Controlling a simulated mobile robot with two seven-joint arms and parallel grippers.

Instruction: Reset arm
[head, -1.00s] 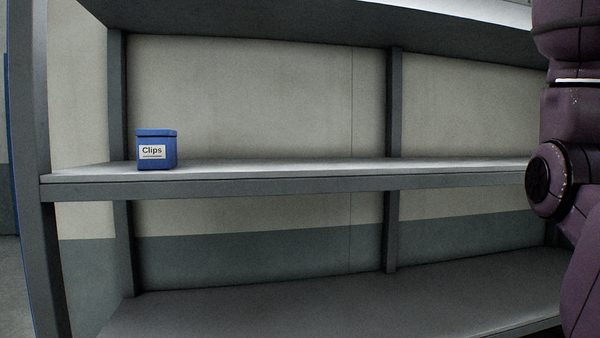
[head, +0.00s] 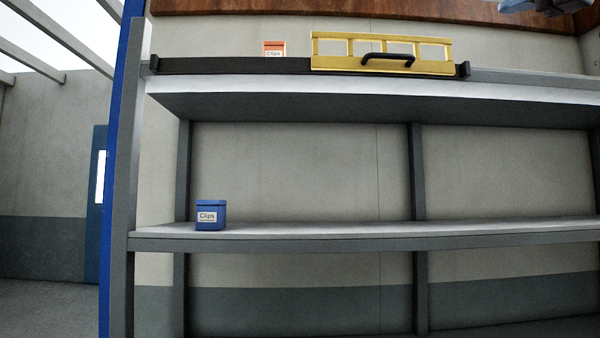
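Neither of my grippers nor any part of my arms shows in the head view now. A blue box labelled "Clips" (head: 210,216) stands upright near the left end of the middle shelf (head: 360,238). An orange-and-white box labelled "Clips" (head: 274,48) stands on the upper shelf (head: 380,93), its lower part hidden behind a black rail (head: 235,66). A yellow frame with a black handle (head: 382,54) sits at the rail, right of the orange box.
A grey shelving unit with a blue side post (head: 121,150) fills most of the view. The middle shelf is clear right of the blue box. Open floor (head: 45,305) and a blue door (head: 96,200) lie at the left. A blue-grey object (head: 545,6) is cut off at the top right.

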